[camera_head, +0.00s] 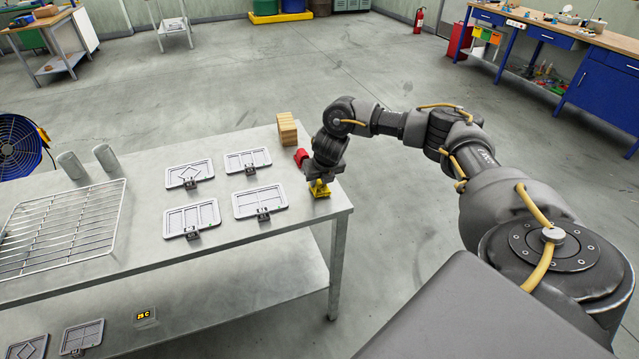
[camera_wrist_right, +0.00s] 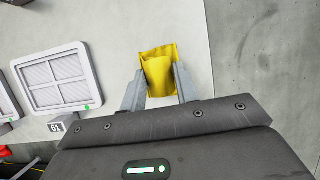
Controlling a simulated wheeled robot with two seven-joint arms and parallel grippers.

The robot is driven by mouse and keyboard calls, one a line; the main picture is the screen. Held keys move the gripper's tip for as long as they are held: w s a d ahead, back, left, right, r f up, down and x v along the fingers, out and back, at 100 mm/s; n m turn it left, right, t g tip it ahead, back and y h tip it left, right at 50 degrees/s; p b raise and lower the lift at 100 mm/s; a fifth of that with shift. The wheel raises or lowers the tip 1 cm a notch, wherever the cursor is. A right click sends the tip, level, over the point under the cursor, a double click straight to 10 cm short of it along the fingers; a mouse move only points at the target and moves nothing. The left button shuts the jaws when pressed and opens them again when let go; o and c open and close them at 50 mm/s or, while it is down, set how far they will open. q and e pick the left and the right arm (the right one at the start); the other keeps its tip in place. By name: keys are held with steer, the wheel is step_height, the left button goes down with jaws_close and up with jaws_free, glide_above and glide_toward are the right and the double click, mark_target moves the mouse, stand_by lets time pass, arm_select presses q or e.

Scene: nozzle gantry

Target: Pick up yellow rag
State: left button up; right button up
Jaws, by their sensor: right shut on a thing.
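The yellow rag (camera_head: 319,188) is at the right end of the metal table (camera_head: 262,235), under my right gripper (camera_head: 321,180). In the right wrist view the rag (camera_wrist_right: 158,71) is bunched between the two fingers of my right gripper (camera_wrist_right: 159,84), which is shut on it. I cannot tell whether the rag still touches the table top. My left gripper is not in view.
Several grey framed plates (camera_head: 259,201) lie left of the rag. A red object (camera_head: 301,157) and a wooden block stack (camera_head: 287,129) stand just behind the gripper. A wire rack (camera_head: 62,228) and two grey cylinders (camera_head: 71,165) are further left. The table's right edge is close.

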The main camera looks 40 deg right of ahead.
step_height(320, 180, up, 2)
steer(key=shift+w+r+b, duration=0.1)
steer(key=shift+r+b, duration=0.1)
steer(key=shift+b, duration=0.35)
steer(key=s+a+r+p, duration=0.2)
steer(key=a+r, duration=0.8)
steer(key=a, duration=0.4)
